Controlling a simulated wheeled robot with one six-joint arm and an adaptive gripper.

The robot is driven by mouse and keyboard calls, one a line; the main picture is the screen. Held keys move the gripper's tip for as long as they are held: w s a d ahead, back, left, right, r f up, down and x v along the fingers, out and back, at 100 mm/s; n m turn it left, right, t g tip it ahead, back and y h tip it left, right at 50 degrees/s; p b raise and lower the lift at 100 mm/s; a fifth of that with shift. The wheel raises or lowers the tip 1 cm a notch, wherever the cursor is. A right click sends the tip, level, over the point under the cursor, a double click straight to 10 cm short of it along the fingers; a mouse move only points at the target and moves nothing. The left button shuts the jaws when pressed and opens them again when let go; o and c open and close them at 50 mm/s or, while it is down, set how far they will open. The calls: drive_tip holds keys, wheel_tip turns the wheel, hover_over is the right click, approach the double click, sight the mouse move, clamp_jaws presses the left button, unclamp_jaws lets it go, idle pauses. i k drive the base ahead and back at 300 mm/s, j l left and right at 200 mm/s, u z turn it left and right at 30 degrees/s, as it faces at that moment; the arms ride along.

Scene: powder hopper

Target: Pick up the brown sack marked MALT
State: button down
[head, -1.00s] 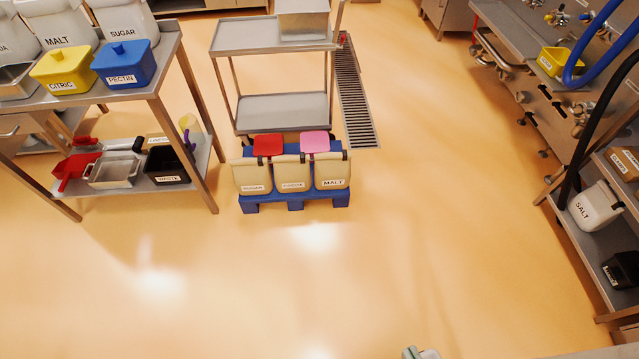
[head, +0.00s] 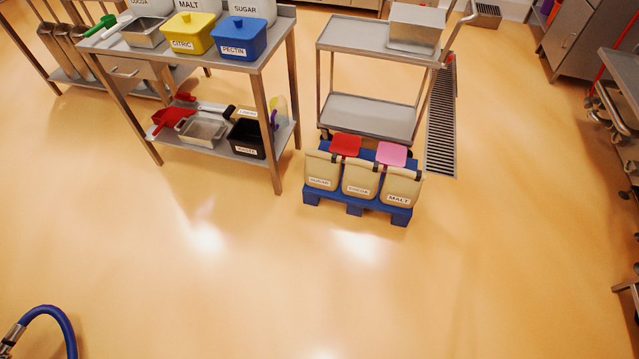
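The sack marked MALT (head: 401,188) is tan-brown with a white label. It stands upright at the right end of a row of three similar sacks on a blue pallet (head: 354,210). The sack marked SUGAR (head: 322,170) is at the left end, and a middle sack (head: 360,179) with a label too small to read surely stands between them. A pink item (head: 391,154) and a red item (head: 345,145) lie behind the sacks on the pallet. My gripper is not in view.
A steel trolley (head: 371,115) stands right behind the pallet. A steel table (head: 266,62) with yellow and blue bins is to the left. A floor drain grate (head: 441,120) runs at the right. A blue hose (head: 62,322) shows at lower left. The floor in front is open.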

sight(401, 186)
drive_tip(key=i+l, duration=0.3)
drive_tip(key=i, duration=0.3)
drive_tip(key=i+l, duration=0.35)
drive_tip(key=i, duration=0.2)
drive_tip(key=i+l, duration=0.3)
drive_tip(key=i, duration=0.3)
drive_tip(key=i+l+u, duration=0.1)
drive_tip(key=i+l, duration=0.25)
drive_tip(key=i, duration=0.2)
